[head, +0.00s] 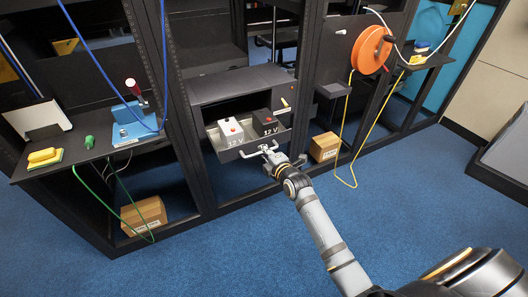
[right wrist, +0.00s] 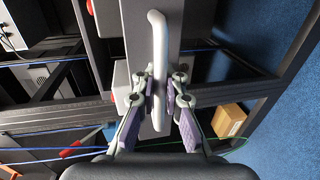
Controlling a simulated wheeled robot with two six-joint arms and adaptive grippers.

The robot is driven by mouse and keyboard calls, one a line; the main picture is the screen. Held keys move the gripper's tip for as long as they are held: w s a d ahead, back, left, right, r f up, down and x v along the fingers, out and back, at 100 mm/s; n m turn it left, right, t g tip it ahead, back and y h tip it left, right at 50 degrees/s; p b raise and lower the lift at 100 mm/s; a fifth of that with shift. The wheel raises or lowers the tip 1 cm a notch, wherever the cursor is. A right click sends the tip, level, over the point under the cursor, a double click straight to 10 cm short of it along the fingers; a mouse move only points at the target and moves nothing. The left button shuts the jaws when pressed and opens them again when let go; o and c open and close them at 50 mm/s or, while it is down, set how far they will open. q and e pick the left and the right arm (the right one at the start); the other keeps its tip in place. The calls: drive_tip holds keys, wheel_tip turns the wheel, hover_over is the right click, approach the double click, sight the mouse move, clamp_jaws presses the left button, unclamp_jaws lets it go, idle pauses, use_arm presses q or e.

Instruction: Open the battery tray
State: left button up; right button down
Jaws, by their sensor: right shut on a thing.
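The battery tray (head: 228,155) stands part-way out of the dark housing (head: 240,84) in the middle rack, in the head view. A pale bar handle (head: 249,154) is on the tray's front. My right gripper (head: 269,151) is at this handle. In the right wrist view, the fingers of the right gripper (right wrist: 158,88) are shut on the handle (right wrist: 157,42), one on each side. My left gripper is not in view.
A shelf (head: 70,160) with a blue device and a yellow sponge juts out at the left. An orange reel (head: 371,50) hangs at the right, with a yellow cable looping down. Cardboard boxes (head: 145,215) (head: 324,146) stand low in the racks. Blue floor lies clear in front.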

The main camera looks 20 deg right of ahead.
drive_tip(key=c, duration=1.8)
unclamp_jaws()
drive_tip(key=shift+c, duration=0.2)
drive_tip(key=shift+o, duration=0.5)
drive_tip(key=v, duration=1.2)
